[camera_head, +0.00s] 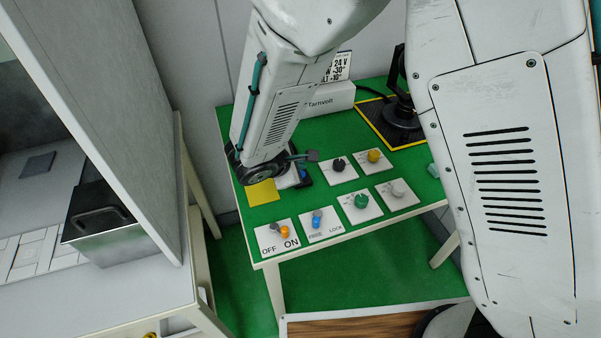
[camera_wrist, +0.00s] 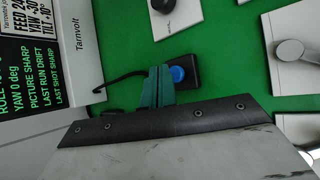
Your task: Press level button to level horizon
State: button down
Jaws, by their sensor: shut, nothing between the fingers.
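In the wrist view my gripper (camera_wrist: 160,74) has its teal fingers together with nothing between them. Just beyond and to the right of the fingertips is a round blue button (camera_wrist: 177,74) on a small black box (camera_wrist: 192,72). The fingers cover part of the box; I cannot tell whether they touch the button. A black cable runs left from the box area toward the white Tarnvolt unit (camera_wrist: 88,50). Its dark screen (camera_wrist: 30,75) shows green text, including "YAW 0 deg" and "PICTURE SHARP"; the roll value is cut off. No label naming a level button is readable.
In the head view the green table (camera_head: 240,220) holds panels with a black knob (camera_head: 338,164), yellow knob (camera_head: 374,156), green knob (camera_head: 361,201) and pale knob (camera_head: 398,188). OFF/ON (camera_head: 270,240) and FREE/LOCK (camera_head: 322,226) switch panels line the front. A black gimbal (camera_head: 402,115) stands at the back right.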

jog(key=shift+f, duration=0.15)
jog(key=shift+f, duration=0.3)
jog(key=shift+f, duration=0.45)
dwell(0.6)
jog(key=shift+r, duration=0.9)
notch_tip(320, 180, up, 5)
dwell(0.6)
dwell(0.3)
